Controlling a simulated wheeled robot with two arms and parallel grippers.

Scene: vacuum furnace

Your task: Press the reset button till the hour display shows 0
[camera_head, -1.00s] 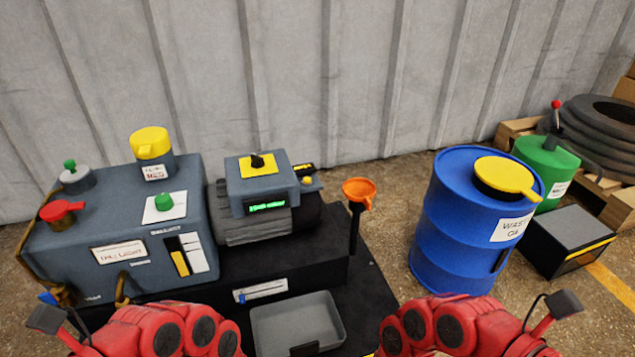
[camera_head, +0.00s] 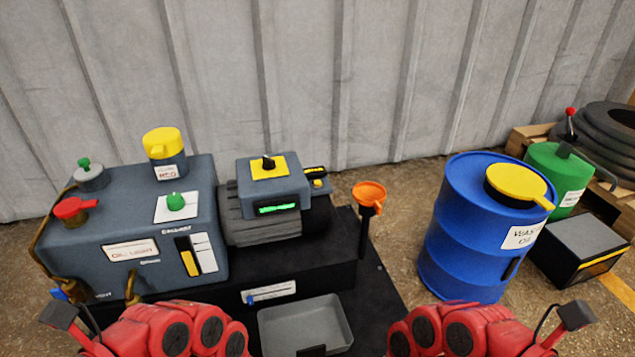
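The hour display (camera_head: 277,208) is a small lit green strip on the front of a grey-blue box (camera_head: 284,185); its digits are too small to read. On top of the box is a yellow plate with a black knob (camera_head: 268,162). A small yellow part (camera_head: 319,184) juts from the box's right side; I cannot tell whether it is the reset button. A green knob (camera_head: 175,201) sits on a white plate on the larger grey-blue housing (camera_head: 120,225) at left. My red arms show along the bottom edge, apart from the machine. Neither gripper's fingertips are visible.
A grey tray (camera_head: 305,323) lies in front of the machine. An orange funnel (camera_head: 368,195) stands at its right. A blue waste oil drum (camera_head: 470,235), a green can (camera_head: 558,178) and a black box (camera_head: 580,250) stand further right. A grey corrugated wall is behind.

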